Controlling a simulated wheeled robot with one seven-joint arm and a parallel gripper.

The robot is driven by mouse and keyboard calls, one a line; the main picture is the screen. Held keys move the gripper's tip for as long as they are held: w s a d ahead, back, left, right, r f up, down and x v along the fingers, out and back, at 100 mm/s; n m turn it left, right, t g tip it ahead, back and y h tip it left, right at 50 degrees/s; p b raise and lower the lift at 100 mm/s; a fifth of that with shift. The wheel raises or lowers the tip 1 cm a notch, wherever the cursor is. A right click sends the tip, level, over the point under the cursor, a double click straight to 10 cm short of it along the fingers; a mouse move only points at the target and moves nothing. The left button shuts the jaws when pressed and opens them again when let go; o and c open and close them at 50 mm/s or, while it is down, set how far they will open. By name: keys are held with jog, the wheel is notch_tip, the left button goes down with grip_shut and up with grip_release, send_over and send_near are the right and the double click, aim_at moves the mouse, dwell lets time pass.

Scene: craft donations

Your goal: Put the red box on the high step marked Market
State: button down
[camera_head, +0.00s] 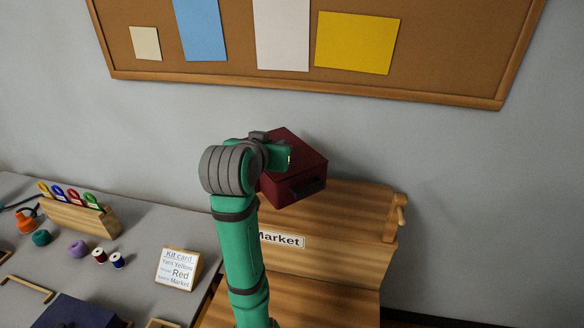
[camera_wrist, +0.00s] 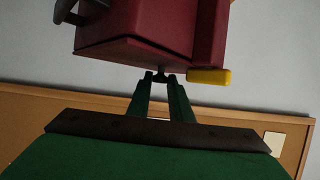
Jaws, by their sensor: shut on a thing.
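The red box (camera_head: 292,172) is dark red with a dark handle on its front side. My gripper (camera_head: 284,157) is at the box's near left side and shut on it. In the wrist view the fingertips (camera_wrist: 160,77) meet at the lower edge of the red box (camera_wrist: 150,35). The box is over the back of the wooden high step (camera_head: 345,215), whose front carries the Market label (camera_head: 283,240). I cannot tell whether its underside touches the step. My arm hides the label's left end and part of the box.
A lower wooden step (camera_head: 330,300) lies in front. A grey table (camera_head: 140,245) at left holds a kit card (camera_head: 178,268), spools and a wooden rack (camera_head: 80,215). A corkboard (camera_head: 450,60) hangs behind.

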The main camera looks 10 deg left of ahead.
aim_at(278, 176)
jog(key=w+f, duration=0.2)
jog(key=w+d+f, duration=0.1)
jog(key=f, duration=0.1)
jog(key=w+d+f, duration=0.1)
jog(key=w+f, duration=0.1)
jog(key=shift+w+d, duration=0.15)
jog(key=shift+w, duration=0.15)
jog(key=shift+w+d+f, duration=0.1)
jog(key=shift+w+f, duration=0.1)
jog(key=shift+f, duration=1.7)
jog(key=c, duration=1.6)
grip_release()
jog(key=shift+s+r, duration=0.2)
jog(key=shift+r, duration=0.05)
jog(key=v, duration=1.1)
jog(key=shift+s, duration=0.3)
